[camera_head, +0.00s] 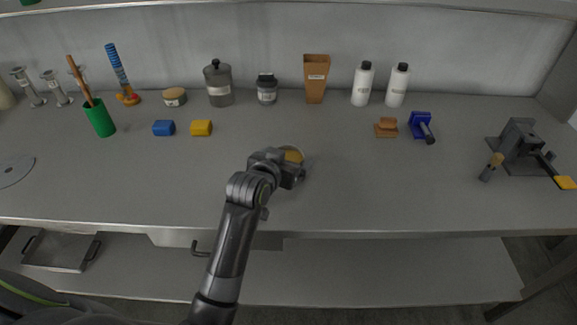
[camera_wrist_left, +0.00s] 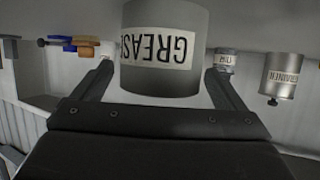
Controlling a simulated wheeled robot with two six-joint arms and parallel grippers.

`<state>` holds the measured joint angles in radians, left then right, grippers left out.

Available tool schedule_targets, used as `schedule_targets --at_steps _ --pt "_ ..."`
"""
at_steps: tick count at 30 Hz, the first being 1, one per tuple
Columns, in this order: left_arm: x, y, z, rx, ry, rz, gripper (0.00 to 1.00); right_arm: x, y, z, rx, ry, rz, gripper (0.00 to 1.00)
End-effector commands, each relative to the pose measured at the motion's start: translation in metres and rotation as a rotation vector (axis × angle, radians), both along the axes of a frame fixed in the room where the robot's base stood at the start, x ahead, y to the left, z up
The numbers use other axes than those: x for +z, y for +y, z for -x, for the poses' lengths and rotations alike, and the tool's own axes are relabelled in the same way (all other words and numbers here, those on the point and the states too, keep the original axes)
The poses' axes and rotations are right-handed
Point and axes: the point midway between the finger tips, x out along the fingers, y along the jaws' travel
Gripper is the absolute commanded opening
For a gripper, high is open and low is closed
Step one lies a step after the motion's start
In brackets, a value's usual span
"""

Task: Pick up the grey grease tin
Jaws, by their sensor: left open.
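The grey grease tin (camera_wrist_left: 165,20) fills the upper middle of the left wrist view, with its "GREASE" label upside down. In the head view only its tan top (camera_head: 293,154) shows on the bench, the rest hidden behind my left gripper (camera_head: 292,172). My left gripper is open. In the left wrist view its fingers (camera_wrist_left: 160,75) stand apart, one to each side of the tin. I cannot tell whether either finger touches it. My right gripper is in neither view.
A blue block (camera_head: 164,128) and a yellow block (camera_head: 201,128) lie left of the tin. A grey lidded canister (camera_head: 218,84), a small jar (camera_head: 267,89) and a brown holder (camera_head: 316,78) stand behind. The bench (camera_head: 350,185) is clear to the right of the tin.

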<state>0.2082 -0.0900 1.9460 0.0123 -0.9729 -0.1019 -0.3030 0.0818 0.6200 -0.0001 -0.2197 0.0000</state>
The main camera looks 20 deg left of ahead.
Motion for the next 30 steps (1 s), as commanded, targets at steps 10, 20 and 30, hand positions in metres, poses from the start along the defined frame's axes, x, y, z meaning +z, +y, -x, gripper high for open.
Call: schedule_targets --at_steps 10,20,30 --pt "-0.0045 -0.001 -0.0099 0.0 0.0 0.001 0.93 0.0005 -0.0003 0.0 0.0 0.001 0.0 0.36" --pt "-0.0045 -0.001 -0.0095 0.0 0.0 0.001 0.57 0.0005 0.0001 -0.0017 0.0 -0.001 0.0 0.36" --pt "-0.0029 -0.0011 -0.0096 0.0 -0.002 0.001 0.42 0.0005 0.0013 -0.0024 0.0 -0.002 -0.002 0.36"
